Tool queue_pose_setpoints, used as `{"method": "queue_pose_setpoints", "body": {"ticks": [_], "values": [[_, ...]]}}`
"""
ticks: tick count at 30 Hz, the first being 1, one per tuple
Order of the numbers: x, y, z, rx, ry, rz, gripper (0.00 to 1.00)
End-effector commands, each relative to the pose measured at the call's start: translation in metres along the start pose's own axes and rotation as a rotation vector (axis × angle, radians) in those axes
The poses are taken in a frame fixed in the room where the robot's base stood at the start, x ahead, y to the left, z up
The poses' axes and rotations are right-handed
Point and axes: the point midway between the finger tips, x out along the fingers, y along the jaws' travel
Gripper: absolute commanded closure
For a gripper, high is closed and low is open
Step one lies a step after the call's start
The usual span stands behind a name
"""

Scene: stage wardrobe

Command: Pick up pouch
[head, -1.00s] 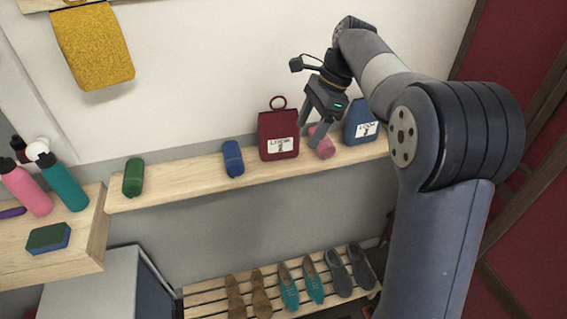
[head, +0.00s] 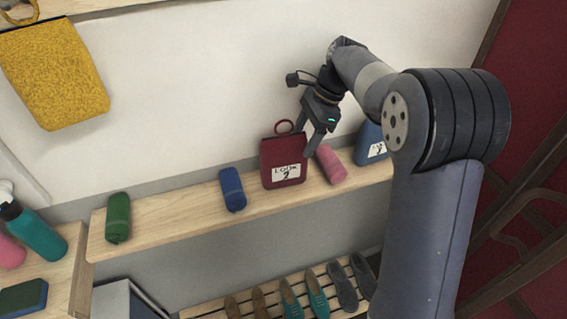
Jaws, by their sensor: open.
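My gripper (head: 307,145) is open and empty, its fingers pointing down by the upper right edge of a dark red tag-labelled bag (head: 283,172) with a ring handle. A pink roll-shaped pouch (head: 331,164) lies on the wooden shelf just right of and below the fingertips. I see no contact. Similar blue (head: 232,189) and green (head: 118,217) rolls lie further left. A blue labelled bag (head: 371,145) stands right of the pink roll, partly hidden by my arm. Which item is meant by the pouch is not clear from the view.
The narrow wall shelf (head: 165,215) has free room between the green and blue rolls. A slatted rack (head: 205,312) with several shoes is below. A yellow glittery bag (head: 55,75) hangs upper left. Bottles, including a teal one (head: 38,235), stand at left.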

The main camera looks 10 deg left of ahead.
Motion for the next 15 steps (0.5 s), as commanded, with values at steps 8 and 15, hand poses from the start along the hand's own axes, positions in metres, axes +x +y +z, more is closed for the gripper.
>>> {"method": "queue_pose_setpoints", "body": {"ticks": [8,15], "values": [[0.039,-0.002,-0.002,-0.001,0.000,0.003,0.34],[0.046,-0.002,-0.002,-0.001,0.001,0.000,0.34]]}}
